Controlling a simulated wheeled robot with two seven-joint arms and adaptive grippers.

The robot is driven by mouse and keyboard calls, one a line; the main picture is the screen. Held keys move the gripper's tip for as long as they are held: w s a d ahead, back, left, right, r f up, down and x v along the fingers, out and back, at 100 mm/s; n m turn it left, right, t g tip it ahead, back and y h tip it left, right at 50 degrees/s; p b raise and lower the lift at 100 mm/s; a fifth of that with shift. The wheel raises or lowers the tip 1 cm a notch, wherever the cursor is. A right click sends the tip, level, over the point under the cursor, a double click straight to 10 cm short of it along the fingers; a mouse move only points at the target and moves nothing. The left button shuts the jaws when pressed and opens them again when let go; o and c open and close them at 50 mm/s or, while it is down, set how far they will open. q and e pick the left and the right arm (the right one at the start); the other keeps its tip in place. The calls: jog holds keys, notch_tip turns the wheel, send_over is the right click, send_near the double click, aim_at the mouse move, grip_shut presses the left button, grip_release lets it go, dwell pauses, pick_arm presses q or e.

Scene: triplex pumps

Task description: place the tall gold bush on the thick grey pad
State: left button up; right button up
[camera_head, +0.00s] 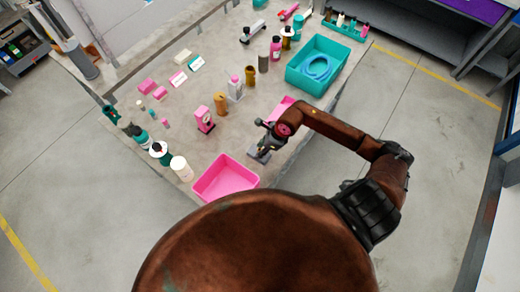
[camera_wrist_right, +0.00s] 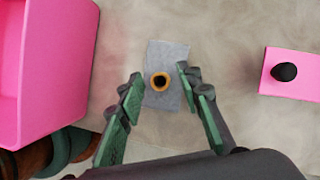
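In the right wrist view a gold bush (camera_wrist_right: 160,74), seen end-on as a ring with a dark bore, stands on the grey pad (camera_wrist_right: 163,54). My right gripper (camera_wrist_right: 157,82) is open; its two green-edged fingers are on either side of the bush, with gaps visible. In the head view the right gripper (camera_head: 266,139) is over the grey pad (camera_head: 259,156) near the table's front edge, and mostly hides the bush. My left gripper is not in view.
A pink bin (camera_head: 226,178) is beside the pad. A pink pad (camera_wrist_right: 292,88) with a dark knob lies on the other side. Gold (camera_head: 250,76) and orange-gold (camera_head: 220,103) cylinders stand farther back. A teal bin (camera_head: 318,66) is at the back right.

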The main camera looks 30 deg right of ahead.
jog(key=v, duration=1.2)
jog(key=shift+b, duration=0.3)
jog(key=shift+w+r, duration=0.1)
jog(key=shift+r, duration=0.05)
